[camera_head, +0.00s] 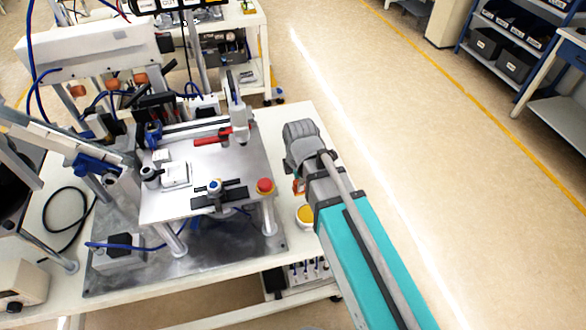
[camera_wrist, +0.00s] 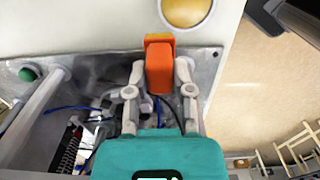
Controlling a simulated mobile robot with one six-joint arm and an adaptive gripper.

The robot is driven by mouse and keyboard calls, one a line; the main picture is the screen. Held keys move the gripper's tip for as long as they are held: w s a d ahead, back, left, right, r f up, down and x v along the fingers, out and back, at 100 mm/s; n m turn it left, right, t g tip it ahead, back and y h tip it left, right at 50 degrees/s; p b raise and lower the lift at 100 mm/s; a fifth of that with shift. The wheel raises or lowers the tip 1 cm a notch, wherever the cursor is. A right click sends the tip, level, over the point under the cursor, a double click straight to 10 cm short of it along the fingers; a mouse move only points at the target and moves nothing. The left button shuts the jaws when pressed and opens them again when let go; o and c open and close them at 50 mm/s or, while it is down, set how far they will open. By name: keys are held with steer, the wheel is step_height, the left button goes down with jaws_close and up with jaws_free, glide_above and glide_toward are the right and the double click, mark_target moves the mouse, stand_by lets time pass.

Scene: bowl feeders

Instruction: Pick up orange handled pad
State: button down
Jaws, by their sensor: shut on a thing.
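The orange handled pad (camera_wrist: 160,68) is an orange block with a yellow-orange far end, between the two grey fingers of my gripper (camera_wrist: 160,75) in the wrist view. My gripper is shut on it. In the head view a small orange part of the pad (camera_head: 299,187) shows at the left side of my arm, beside the metal fixture. My fingers are mostly hidden behind my arm there. I cannot tell how far the pad is above the table.
A round yellow-filled dish (camera_head: 306,214) lies on the white table (camera_head: 312,125) near my arm, and the dish (camera_wrist: 187,11) also shows in the wrist view. The metal fixture (camera_head: 255,165) with a red button (camera_head: 265,186) stands left. Open floor (camera_head: 400,150) lies right.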

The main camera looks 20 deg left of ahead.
steer(key=shift+s+d+r+p, duration=0.2)
steer(key=shift+s+d+r, duration=0.15)
steer(key=shift+s, duration=0.25)
steer(key=shift+s+d+r+p, duration=0.25)
steer(key=shift+s+d, duration=0.1)
steer(key=shift+s, duration=0.2)
steer(key=shift+s+d+r+p, duration=0.2)
steer(key=shift+s+d+r, duration=0.15)
steer(key=shift+s, duration=0.25)
steer(key=shift+f, duration=0.1)
